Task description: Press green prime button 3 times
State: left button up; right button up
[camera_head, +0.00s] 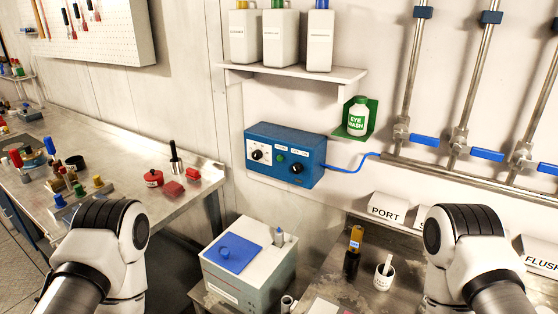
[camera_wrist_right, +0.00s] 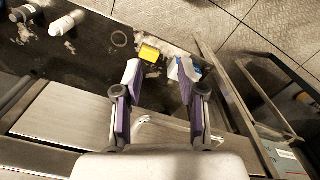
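A blue control box (camera_head: 285,154) is fixed to the wall in the middle of the head view. Its face has a small green button (camera_head: 280,157) between two dark knobs with white dials, under small labels too small to read. My two arms come in from the bottom left and bottom right, both well below and apart from the box. The left gripper is outside the head view. My right gripper (camera_wrist_right: 158,88) shows in the right wrist view, its two purple-sided fingers spread with nothing between them. The box is not in the right wrist view.
A shelf (camera_head: 292,73) with white bottles is above the box; an eye wash bottle (camera_head: 358,117) is to its right. Pipes with blue valve handles (camera_head: 487,155) line the right wall. A grey machine (camera_head: 243,262) stands below. A cluttered bench (camera_head: 110,150) is at left.

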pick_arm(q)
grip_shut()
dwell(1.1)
